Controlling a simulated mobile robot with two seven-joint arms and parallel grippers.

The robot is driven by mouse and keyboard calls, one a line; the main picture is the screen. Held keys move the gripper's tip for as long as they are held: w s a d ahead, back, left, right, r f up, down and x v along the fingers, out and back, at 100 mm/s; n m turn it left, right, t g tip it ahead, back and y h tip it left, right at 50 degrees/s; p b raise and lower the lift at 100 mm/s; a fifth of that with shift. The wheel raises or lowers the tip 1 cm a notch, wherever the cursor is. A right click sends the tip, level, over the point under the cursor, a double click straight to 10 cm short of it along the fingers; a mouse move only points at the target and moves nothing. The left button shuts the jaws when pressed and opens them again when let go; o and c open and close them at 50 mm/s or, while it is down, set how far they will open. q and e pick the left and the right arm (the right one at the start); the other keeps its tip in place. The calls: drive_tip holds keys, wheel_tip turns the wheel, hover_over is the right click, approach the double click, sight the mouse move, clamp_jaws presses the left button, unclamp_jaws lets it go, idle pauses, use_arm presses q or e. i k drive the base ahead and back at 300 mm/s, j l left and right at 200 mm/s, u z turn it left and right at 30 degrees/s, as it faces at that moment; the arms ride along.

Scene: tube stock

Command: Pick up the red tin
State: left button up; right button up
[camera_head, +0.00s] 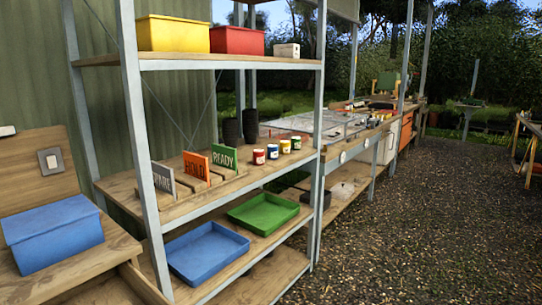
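The red tin (259,157) stands upright on the middle shelf of the metal-framed rack. It is at the left end of a short row of small tins with pale lids. A blue tin (273,152) is just to its right, then a yellow tin (285,147) and another tin (296,143) at the right end. The green READY sign (224,157) stands to its left. Neither of my grippers is in the head view.
Orange HOLD (196,167) and grey SPARE (163,178) signs stand further left. Yellow (172,34) and red (237,41) bins sit above. Blue (206,253) and green (264,213) trays sit below. A rack post (318,130) rises right of the tins. Gravel (420,220) is open at right.

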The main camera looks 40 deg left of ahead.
sight(259, 157)
drive_tip(key=i+u, duration=0.25)
drive_tip(key=i, duration=0.3)
drive_tip(key=i+l+u, duration=0.15)
drive_tip(key=i+u, duration=0.15)
drive_tip(key=i, duration=0.2)
